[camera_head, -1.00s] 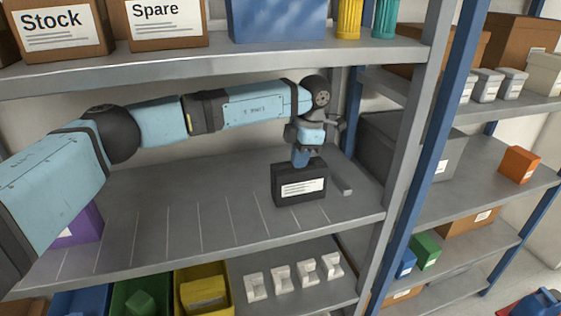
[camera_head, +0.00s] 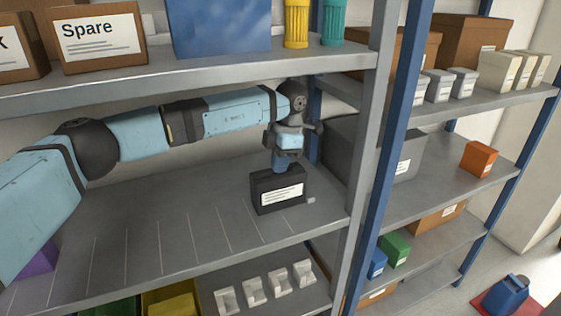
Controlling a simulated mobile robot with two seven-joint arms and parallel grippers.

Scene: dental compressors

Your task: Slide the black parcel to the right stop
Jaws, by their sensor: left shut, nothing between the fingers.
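The black parcel (camera_head: 264,203), with a white label on its front, stands upright on the middle shelf, near the shelf's right end. The right stop (camera_head: 311,200) is a low grey bar. Only its front end shows, just past the parcel's lower right corner; the parcel hides the rest. I cannot tell whether they touch. My left gripper (camera_head: 287,170) is shut and empty, pointing down at the parcel's top. Its fingertips are at or just over the parcel's top, and I cannot make out the exact contact. My right gripper is not in view.
Thin pale lines mark the middle shelf (camera_head: 165,225), which is clear left of the parcel up to a purple box (camera_head: 38,262). The upper shelf (camera_head: 200,72) lies close above my arm. A grey upright (camera_head: 362,150) and a blue post (camera_head: 392,150) stand to the right.

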